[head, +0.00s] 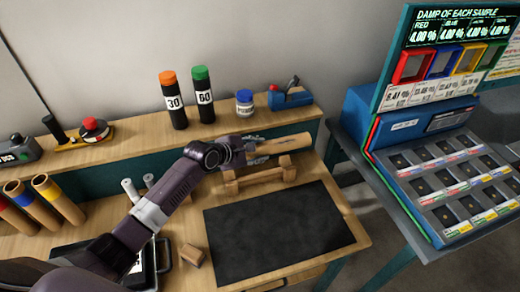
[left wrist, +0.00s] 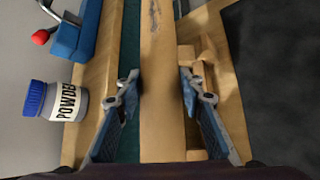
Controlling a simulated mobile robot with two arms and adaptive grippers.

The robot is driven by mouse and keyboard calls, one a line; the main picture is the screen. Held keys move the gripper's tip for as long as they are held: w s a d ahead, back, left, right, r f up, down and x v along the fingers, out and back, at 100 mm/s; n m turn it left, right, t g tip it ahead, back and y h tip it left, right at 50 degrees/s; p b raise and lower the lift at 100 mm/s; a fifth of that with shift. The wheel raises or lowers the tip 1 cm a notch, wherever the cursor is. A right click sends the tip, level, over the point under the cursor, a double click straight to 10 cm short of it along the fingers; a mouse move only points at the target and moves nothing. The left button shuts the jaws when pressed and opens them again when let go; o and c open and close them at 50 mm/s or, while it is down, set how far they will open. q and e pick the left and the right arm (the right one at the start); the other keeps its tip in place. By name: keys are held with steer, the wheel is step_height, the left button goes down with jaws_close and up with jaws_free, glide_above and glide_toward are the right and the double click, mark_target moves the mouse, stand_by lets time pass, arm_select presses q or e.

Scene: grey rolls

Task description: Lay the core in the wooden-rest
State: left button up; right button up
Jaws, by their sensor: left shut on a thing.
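The core (head: 287,142) is a long tan tube. My left gripper (head: 243,151) is shut on it near its left part in the head view and holds it roughly level. In the left wrist view the core (left wrist: 160,60) runs between the two fingers (left wrist: 158,92). The wooden-rest (head: 258,178) is a low pale wood frame on the bench, just below the core in the head view. In the left wrist view the wooden-rest (left wrist: 206,62) shows to the right of the core, partly hidden by a finger. Whether core and rest touch is unclear. My right gripper is not in view.
A black mat (head: 280,232) lies in front of the rest. Behind, a shelf holds two dark bottles (head: 175,104), a powder jar (head: 244,103) and a blue tool (head: 291,96). Several colour-banded tubes (head: 58,198) are at left, a wood block (head: 193,255) in front.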

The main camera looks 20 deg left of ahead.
arm_select(q)
steer(key=shift+r+p, duration=0.2)
steer(key=shift+p, duration=0.1)
step_height(320, 180, down, 6)
steer(key=b, duration=0.3)
steer(key=shift+f+b, duration=0.15)
steer(key=shift+b, duration=0.25)
steer(key=shift+f+b, duration=0.45)
steer(key=shift+f, duration=0.75)
steer(key=o, duration=1.3)
